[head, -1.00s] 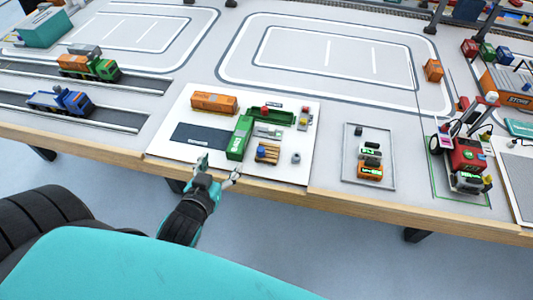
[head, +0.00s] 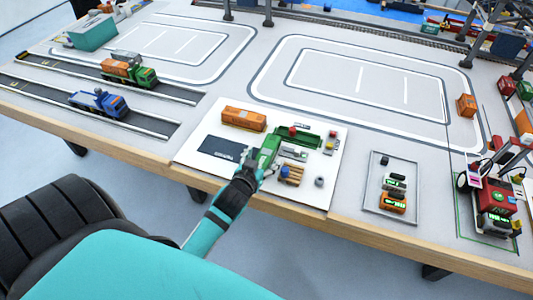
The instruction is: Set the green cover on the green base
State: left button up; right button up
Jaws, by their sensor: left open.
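The green cover (head: 269,147) is a long green block on the white board, partly hidden by my left gripper. The green base (head: 311,142) is a low green tray just behind and right of it, with a red piece at its left part. The cover's far end is close to the base's left end; I cannot tell if they touch. My left gripper (head: 262,163) is open at the near part of the cover, its fingers around or just over it; the exact fit is too small to tell. My right gripper is not in view.
The white board (head: 211,171) also bears an orange container (head: 243,118), a dark marked pad (head: 222,149), a small pallet (head: 290,175) and a grey knob (head: 319,182). A tray of small devices (head: 391,208) lies to the right. Trucks stand at left.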

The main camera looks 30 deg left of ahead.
aim_at(266, 153)
pick_arm(q)
jog(key=x, duration=0.4)
jog(key=shift+a+r, duration=0.15)
jog(key=shift+w, duration=0.3)
jog(key=shift+s, duration=0.1)
jog(key=c, duration=1.3)
jog(key=shift+o, duration=0.2)
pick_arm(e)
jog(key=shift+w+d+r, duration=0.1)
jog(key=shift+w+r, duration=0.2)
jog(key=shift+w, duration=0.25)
pick_arm(q)
notch_tip(266, 153, up, 10)
jog(key=shift+f+p, duration=0.1)
jog(key=shift+p, duration=0.4)
jog(key=s+d+r+m+h, duration=0.2)
jog(key=s+d+r+h, duration=0.1)
jog(key=s+d+r, duration=0.4)
jog(key=d+r, duration=0.3)
jog(key=d, duration=0.3)
jog(key=shift+d+r+m, duration=0.15)
jog(key=shift+r+m, duration=0.1)
jog(key=shift+m, duration=0.05)
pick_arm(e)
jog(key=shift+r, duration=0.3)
pick_arm(q)
jog(key=shift+s+d+t, duration=0.1)
jog(key=shift+t, duration=0.2)
